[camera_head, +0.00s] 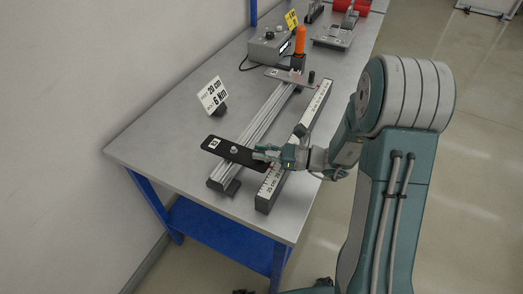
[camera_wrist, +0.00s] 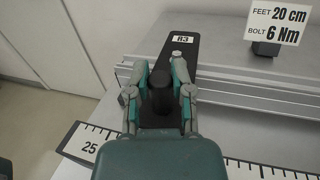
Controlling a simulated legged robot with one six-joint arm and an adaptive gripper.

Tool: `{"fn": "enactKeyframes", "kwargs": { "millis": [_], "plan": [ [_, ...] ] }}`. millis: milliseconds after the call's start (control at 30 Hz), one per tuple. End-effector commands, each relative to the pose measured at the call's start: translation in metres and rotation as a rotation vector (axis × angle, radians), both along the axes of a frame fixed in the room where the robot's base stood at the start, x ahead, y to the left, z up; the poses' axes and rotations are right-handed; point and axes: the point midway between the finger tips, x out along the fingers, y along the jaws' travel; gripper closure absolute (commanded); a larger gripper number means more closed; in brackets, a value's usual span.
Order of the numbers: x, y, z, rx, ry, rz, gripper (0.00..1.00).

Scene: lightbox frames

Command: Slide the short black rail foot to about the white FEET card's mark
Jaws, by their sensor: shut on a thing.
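The black rail foot (camera_head: 228,149) is a flat plate with a small white label and a silver bolt, lying across the near end of the aluminium rail (camera_head: 262,118). In the wrist view the plate (camera_wrist: 181,58) runs away from my gripper (camera_wrist: 161,80). My gripper (camera_head: 268,154) is shut on the foot's upright black post (camera_wrist: 160,97), one finger on each side. The white FEET card (camera_head: 212,95) stands left of the rail; in the wrist view the card (camera_wrist: 277,21) reads FEET 20 cm, BOLT 6 Nm.
A scale bar (camera_head: 297,142) runs along the rail's right side; its 25 end (camera_wrist: 84,143) shows left in the wrist view. A grey plate (camera_head: 290,77) crosses the rail's far end, near an orange-handled tool (camera_head: 300,41) and a grey box (camera_head: 270,49). Bench left of the rail is mostly clear.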

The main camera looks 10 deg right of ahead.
Motion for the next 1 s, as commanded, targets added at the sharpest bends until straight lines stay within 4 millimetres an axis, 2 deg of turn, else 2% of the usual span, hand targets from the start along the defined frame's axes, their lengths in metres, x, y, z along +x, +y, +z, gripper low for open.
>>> {"fn": "enactKeyframes", "kwargs": {
  "millis": [67, 100, 167, 200, 533, 633, 767, 1000],
  "plan": [
    [0.000, 0.000, 0.000, -0.001, 0.000, 0.001, 1.00],
    [0.000, 0.000, 0.000, -0.001, 0.000, 0.000, 0.67],
    [0.001, 0.000, 0.000, -0.001, 0.000, 0.001, 0.40],
    [0.001, 0.000, 0.000, -0.001, 0.000, 0.000, 0.35],
    [0.000, 0.000, 0.000, -0.001, -0.001, 0.000, 0.35],
    [-0.001, -0.006, 0.000, -0.001, -0.001, -0.001, 0.35],
    [-0.007, -0.025, 0.000, -0.001, -0.001, -0.005, 0.35],
    [-0.023, -0.073, -0.001, -0.001, 0.000, -0.005, 0.35]
  ]
}}
